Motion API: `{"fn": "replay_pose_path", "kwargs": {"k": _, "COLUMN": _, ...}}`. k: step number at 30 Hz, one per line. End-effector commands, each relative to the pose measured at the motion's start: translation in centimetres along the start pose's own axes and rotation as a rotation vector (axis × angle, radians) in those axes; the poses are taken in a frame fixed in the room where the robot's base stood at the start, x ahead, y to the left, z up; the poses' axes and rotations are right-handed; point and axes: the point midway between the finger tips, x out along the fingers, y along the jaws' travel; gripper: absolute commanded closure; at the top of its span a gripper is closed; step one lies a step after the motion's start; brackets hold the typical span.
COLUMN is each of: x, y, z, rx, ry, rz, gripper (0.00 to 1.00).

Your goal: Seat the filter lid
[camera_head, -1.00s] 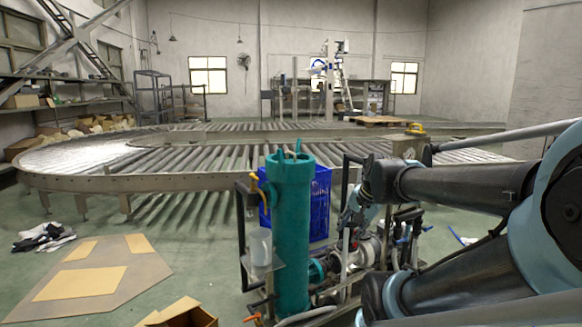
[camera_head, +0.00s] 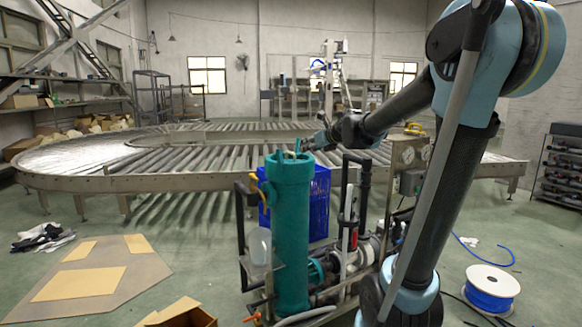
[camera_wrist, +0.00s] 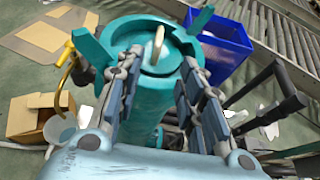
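The teal filter housing (camera_head: 289,235) stands upright in the middle of the head view. Its round top also fills the upper middle of the wrist view (camera_wrist: 110,40), with teal tabs sticking out around the rim. A round teal lid (camera_wrist: 165,64) with a pale upright handle (camera_wrist: 158,42) lies at the housing's mouth. I cannot tell how deep or level it sits. My gripper (camera_wrist: 158,70) is open, its two padded fingers apart, with the lid handle ahead of the gap between them. In the head view my gripper (camera_head: 308,146) is beside the housing top, at its right.
A blue crate (camera_head: 318,205) stands behind the housing. Pump pipes and black uprights (camera_head: 363,195) stand close on its right, with a gauge panel (camera_head: 408,155). A roller conveyor (camera_head: 110,183) curves behind. A blue hose reel (camera_head: 491,288) and an open cardboard box (camera_head: 182,315) lie on the floor.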

Motion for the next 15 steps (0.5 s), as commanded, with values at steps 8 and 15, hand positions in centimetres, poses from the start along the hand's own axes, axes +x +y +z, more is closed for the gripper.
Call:
{"fn": "replay_pose_path", "kwargs": {"k": 8, "x": 2.7, "y": -0.1, "z": 0.2, "rx": 0.017, "ry": -0.005, "rz": 0.0, "gripper": 0.65}}
{"fn": "replay_pose_path", "kwargs": {"k": 15, "x": 5.5, "y": -0.1, "z": 0.2, "rx": 0.016, "ry": -0.004, "rz": 0.0, "gripper": 0.65}}
